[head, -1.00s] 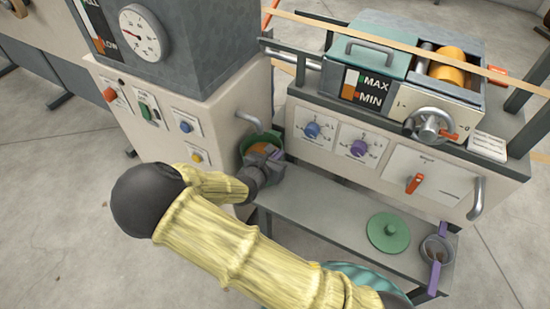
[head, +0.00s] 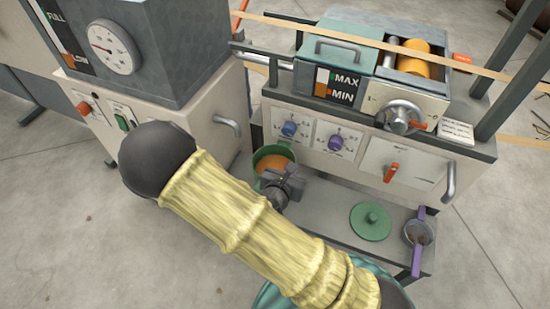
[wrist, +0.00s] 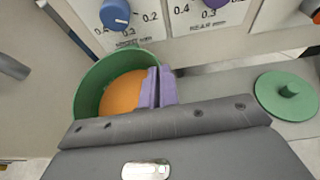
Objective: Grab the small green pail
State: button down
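The small green pail (head: 259,160), with orange contents, is at the left end of the grey shelf in the head view. It also shows in the wrist view (wrist: 90,88), open side up. My gripper (head: 284,177) is at the pail's right side. In the wrist view the two purple fingers (wrist: 158,87) are close together at the pail's right rim, one inside and one outside, and look shut on the pail wall. My gripper's body hides the near part of the pail. I cannot tell whether the pail's bottom touches the shelf.
The grey shelf (head: 322,205) has bare room right of the pail. A green lid (head: 370,222) and a strainer with purple handles (head: 418,234) lie further right. The knob panel (head: 313,135) stands behind, and a cabinet with a gauge (head: 108,47) is at left.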

jog(key=s+d+p, duration=0.4)
jog(key=d+p, duration=0.2)
jog(key=p, duration=0.3)
jog(key=shift+r, duration=0.2)
dwell(0.6)
